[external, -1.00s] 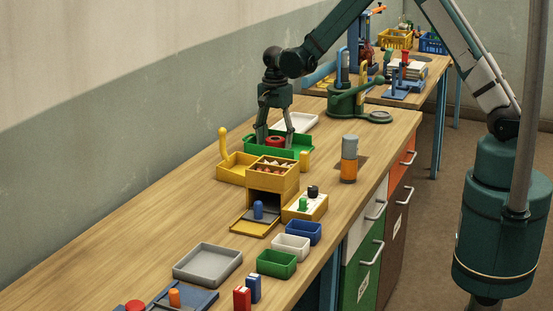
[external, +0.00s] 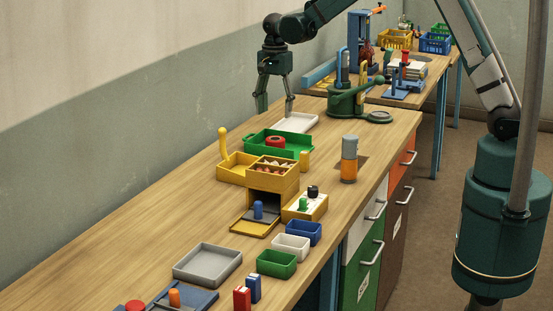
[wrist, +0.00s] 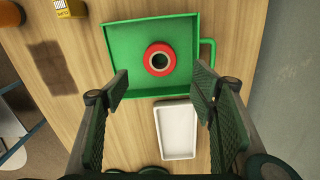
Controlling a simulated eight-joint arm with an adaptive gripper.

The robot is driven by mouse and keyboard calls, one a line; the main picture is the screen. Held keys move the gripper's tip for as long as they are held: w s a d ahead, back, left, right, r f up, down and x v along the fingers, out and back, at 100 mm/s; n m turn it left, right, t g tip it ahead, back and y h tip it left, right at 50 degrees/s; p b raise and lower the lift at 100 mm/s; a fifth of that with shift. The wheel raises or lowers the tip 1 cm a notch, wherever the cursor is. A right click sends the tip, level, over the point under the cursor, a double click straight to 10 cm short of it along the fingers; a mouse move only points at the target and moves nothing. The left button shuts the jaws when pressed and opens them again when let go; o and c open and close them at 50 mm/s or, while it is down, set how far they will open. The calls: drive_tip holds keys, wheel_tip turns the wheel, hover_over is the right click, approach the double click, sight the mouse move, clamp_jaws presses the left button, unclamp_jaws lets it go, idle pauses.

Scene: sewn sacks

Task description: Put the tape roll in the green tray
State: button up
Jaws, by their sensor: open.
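The tape roll (external: 275,142) is red with a dark hole and lies flat inside the green tray (external: 296,151). In the wrist view the tape roll (wrist: 160,60) rests on the floor of the green tray (wrist: 119,46), clear of its walls. My gripper (external: 275,110) is open and empty, raised above the bench behind the tray. In the wrist view its fingers (wrist: 163,88) are spread wide, with nothing between them.
A white tray (external: 297,122) lies just behind the green tray. A yellow box with compartments (external: 233,175) stands in front. A dark green press (external: 352,103) is to the right, and an orange and grey cylinder (external: 349,160) stands near the bench edge. The left bench is clear.

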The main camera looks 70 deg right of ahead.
drive_tip(key=shift+r, duration=0.2)
idle(0.6)
drive_tip(key=s+a+r+n+t, duration=0.2)
drive_tip(key=s+a+r+n, duration=0.35)
drive_tip(key=s+r, duration=0.4)
drive_tip(key=s+a+r+n+t, duration=0.1)
drive_tip(key=s+a+r+n, duration=0.4)
drive_tip(key=s+r, duration=0.45)
drive_tip(key=s+a+n+t, duration=0.2)
drive_tip(key=s+a+n, duration=0.2)
drive_tip(key=s, duration=0.7)
drive_tip(key=s+a+n+t, duration=0.2)
drive_tip(key=s+a+n, duration=0.3)
drive_tip(key=s, duration=0.6)
drive_tip(key=shift+s+f, duration=0.25)
drive_tip(key=shift+f, duration=0.15)
